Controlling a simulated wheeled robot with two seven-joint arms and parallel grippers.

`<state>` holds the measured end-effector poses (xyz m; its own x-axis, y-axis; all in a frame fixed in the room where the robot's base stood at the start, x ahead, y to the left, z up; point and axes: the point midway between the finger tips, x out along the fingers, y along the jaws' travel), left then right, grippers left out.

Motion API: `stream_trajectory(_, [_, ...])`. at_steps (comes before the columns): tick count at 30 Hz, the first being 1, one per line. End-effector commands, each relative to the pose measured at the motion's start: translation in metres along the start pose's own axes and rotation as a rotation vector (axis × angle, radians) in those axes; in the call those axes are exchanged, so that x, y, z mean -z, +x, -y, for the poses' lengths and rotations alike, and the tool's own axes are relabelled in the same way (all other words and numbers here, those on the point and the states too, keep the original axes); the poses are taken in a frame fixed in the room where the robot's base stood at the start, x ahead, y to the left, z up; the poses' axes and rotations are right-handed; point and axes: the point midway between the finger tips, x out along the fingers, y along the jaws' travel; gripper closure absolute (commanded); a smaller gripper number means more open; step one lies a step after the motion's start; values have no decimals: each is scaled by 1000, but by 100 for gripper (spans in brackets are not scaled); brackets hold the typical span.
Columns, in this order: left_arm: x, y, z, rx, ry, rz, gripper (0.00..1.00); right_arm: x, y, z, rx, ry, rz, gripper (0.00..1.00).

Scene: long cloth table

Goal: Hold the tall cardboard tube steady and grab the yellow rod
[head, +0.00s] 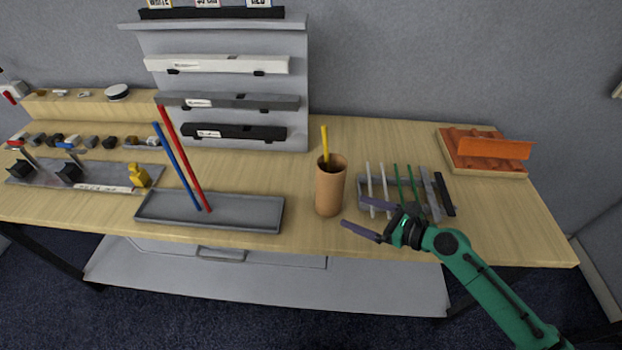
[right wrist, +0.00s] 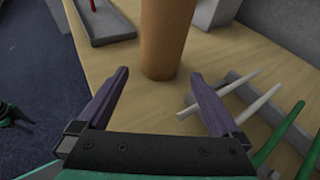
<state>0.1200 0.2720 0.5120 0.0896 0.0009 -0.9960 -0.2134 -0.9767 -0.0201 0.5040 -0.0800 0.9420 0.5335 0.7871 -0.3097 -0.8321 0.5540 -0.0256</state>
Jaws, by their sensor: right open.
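The tall cardboard tube (head: 330,188) stands upright near the front edge of the table. The yellow rod (head: 325,142) sticks up out of its open top; its lower part is hidden inside. My right gripper (head: 352,212) is open and empty just to the right of the tube, its fingers pointing toward it. In the right wrist view the tube (right wrist: 163,40) stands ahead of and between the two open fingers (right wrist: 158,90), apart from them. My left gripper is not in the head view; a dark and green part at the left edge of the right wrist view is unclear.
A grey tray (head: 240,212) with a red and a blue rod leaning in it lies left of the tube. A rack (head: 362,190) with white and green rods stands right. An orange piece on a wooden tray (head: 490,172) sits at the far right.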

Motion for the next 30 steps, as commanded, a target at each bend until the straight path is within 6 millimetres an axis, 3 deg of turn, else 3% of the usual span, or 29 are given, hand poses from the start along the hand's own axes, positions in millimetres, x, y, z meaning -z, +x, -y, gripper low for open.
stream_trajectory(5, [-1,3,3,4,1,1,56,0,11,3,6,36,7,0])
stream_trajectory(12, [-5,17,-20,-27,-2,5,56,1,55,2,4,32,9,0])
stream_trajectory(18, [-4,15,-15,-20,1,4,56,-2,87,2,4,33,7,0])
stream_trajectory(23, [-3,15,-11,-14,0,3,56,-1,98,2,4,29,5,0])
stream_trajectory(30, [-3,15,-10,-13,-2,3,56,-1,100,2,4,29,4,0])
